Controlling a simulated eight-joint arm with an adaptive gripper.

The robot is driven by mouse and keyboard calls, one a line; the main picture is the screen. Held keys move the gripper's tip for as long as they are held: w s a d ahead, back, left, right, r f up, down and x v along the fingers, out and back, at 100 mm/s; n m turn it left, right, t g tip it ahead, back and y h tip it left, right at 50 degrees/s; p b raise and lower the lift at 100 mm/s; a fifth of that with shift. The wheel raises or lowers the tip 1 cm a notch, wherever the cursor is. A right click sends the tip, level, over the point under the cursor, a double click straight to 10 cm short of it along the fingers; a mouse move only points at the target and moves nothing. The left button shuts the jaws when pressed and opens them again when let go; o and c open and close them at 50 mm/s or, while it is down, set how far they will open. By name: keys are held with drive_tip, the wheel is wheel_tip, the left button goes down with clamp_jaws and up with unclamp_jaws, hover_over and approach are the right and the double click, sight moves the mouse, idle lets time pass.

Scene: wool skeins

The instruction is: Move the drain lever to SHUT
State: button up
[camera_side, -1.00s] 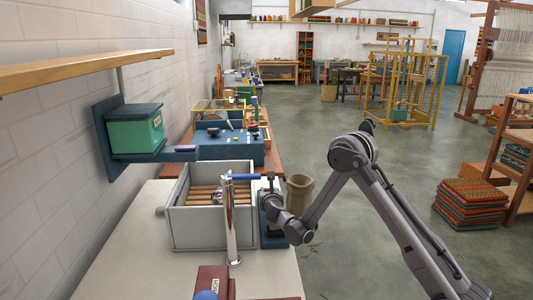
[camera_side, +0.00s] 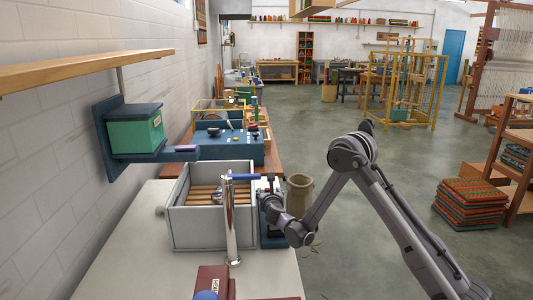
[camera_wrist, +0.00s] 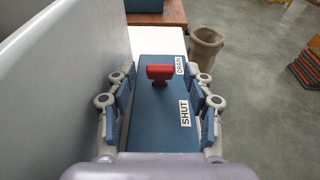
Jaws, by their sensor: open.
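The drain lever's red handle (camera_wrist: 160,73) stands up from a blue panel (camera_wrist: 155,132) in the wrist view. It is beside the DRAIN label (camera_wrist: 180,65), at the far end of the panel. The SHUT label (camera_wrist: 185,113) is nearer to me. My gripper (camera_wrist: 160,93) is open, with its blue-padded fingers to the left and right of the panel's middle. The handle is between and slightly beyond them, with gaps on both sides. In the side view my gripper (camera_side: 270,188) is at the right side of the grey sink and hides the lever.
The grey sink (camera_side: 200,239) holds wooden slats; its wall (camera_wrist: 60,80) rises close on my left. A chrome tap (camera_side: 231,225) stands in front. A tan bin (camera_side: 300,196) is on the floor to the right. A red box (camera_side: 213,283) lies on the near counter.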

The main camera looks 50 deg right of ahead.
drive_tip(key=v, duration=1.1)
drive_tip(key=shift+s+a, duration=0.2)
drive_tip(key=shift+s+a+r+m, duration=0.1)
drive_tip(key=shift+s+r+m, duration=0.1)
drive_tip(key=shift+r+m, duration=0.35)
drive_tip(key=s+r+m, duration=0.1)
drive_tip(key=m, duration=0.1)
drive_tip(key=a+r+m+y, duration=0.1)
drive_tip(key=s+r+m+g+y, duration=0.1)
drive_tip(key=m, duration=0.1)
drive_tip(key=shift+s+a+m, duration=0.35)
drive_tip(key=shift+a, duration=0.05)
drive_tip(key=s+a+r+m+g+y, duration=0.1)
drive_tip(key=s+a+m+y, duration=0.3)
drive_tip(key=s+a+m, duration=0.3)
drive_tip(key=s+a+r+m+g+y, duration=0.1)
drive_tip(key=s+a+m+y, duration=0.3)
drive_tip(key=s+m, duration=0.9)
drive_tip(key=a+r, duration=0.1)
drive_tip(key=a, duration=0.2)
drive_tip(key=shift+g+y, duration=0.3)
drive_tip(key=shift+s+r, duration=0.1)
drive_tip(key=shift+s, duration=0.05)
